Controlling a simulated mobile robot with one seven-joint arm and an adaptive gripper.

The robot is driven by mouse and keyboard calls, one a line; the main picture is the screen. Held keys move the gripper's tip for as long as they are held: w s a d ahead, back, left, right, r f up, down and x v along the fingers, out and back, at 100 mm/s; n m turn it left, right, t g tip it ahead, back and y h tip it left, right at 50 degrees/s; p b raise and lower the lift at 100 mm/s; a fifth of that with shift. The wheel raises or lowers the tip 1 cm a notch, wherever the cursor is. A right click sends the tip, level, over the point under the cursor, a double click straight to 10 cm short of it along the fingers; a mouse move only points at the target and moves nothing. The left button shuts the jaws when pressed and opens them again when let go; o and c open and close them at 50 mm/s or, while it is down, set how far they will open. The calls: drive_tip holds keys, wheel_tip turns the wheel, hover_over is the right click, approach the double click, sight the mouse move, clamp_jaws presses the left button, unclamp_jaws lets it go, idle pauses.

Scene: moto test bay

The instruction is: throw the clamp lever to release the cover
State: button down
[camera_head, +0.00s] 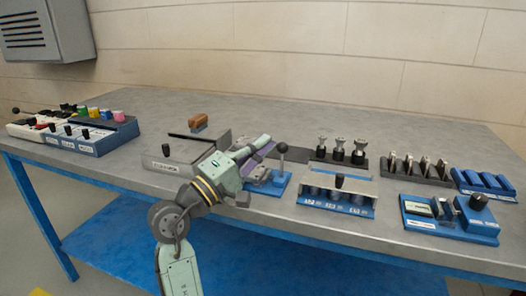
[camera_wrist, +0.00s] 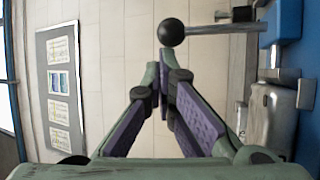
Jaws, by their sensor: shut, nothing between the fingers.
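The clamp lever is a thin rod with a black ball knob (camera_head: 282,148) standing upright from a blue base (camera_head: 281,187) near the bench's front middle. A grey metal part (camera_wrist: 270,112) beside the blue base may be the cover; I cannot tell. My gripper partly hides the fixture in the head view.
A grey box with a black knob (camera_head: 166,150) stands left of my gripper. Right of the lever are a blue-fronted socket unit (camera_head: 337,199), several upright plungers (camera_head: 340,148) and a blue switch box (camera_head: 452,226). Bare bench (camera_head: 260,110) lies behind.

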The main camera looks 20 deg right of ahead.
drive_tip(key=shift+s+a+f+m+h+b, duration=0.2)
drive_tip(key=shift+s+f+m+h+b, duration=0.2)
drive_tip(key=shift+m+h+b, duration=0.3)
drive_tip(key=shift+s+a+b, duration=0.35)
drive_tip(key=shift+s+b, duration=0.05)
drive_tip(key=shift+s, duration=0.2)
drive_tip(key=shift+f, duration=0.1)
drive_tip(key=v, duration=1.2)
drive_tip(key=shift+a, duration=0.1)
